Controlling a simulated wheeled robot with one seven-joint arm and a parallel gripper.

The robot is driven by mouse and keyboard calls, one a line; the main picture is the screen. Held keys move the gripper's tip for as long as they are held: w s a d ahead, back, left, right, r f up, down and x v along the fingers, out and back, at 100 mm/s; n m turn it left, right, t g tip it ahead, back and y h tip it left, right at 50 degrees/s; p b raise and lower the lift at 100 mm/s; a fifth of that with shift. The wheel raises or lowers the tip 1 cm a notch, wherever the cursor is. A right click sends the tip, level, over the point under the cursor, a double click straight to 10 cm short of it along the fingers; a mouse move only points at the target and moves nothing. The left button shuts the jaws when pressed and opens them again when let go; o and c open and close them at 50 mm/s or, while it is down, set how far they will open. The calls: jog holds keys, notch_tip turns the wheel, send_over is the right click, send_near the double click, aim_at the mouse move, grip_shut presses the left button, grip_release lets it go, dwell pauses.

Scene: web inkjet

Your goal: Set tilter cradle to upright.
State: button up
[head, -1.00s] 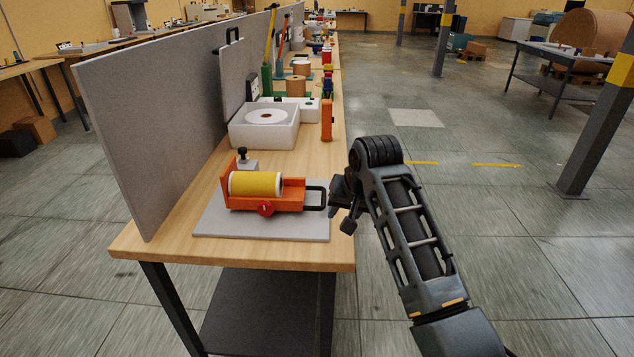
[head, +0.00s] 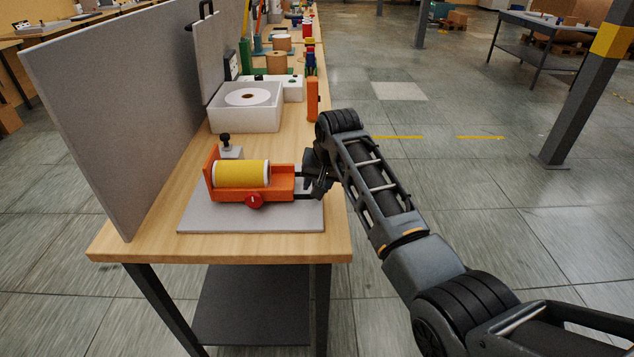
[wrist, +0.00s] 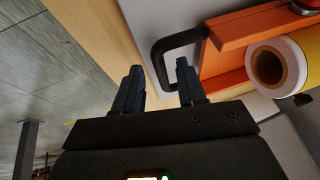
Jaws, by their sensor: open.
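The orange tilter cradle (head: 225,190) lies level on a grey base plate (head: 200,222) near the table's front end. It holds a yellow roll (head: 241,174) lying on its side, and a red knob (head: 254,200) is on its near face. A black U-shaped handle (wrist: 160,55) sticks out from the cradle's right end; in the head view my gripper mostly hides it. My gripper (head: 310,178) is at this handle. In the wrist view its fingers (wrist: 159,68) are apart, with part of the handle near and between their tips. I cannot tell whether they touch it.
A grey clamp-like block (head: 230,150) stands behind the cradle. A grey panel (head: 120,120) borders the table's left side. The floor right of the table is open.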

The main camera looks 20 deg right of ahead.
jog(key=shift+c, duration=0.5)
jog(key=shift+f, duration=0.1)
grip_shut()
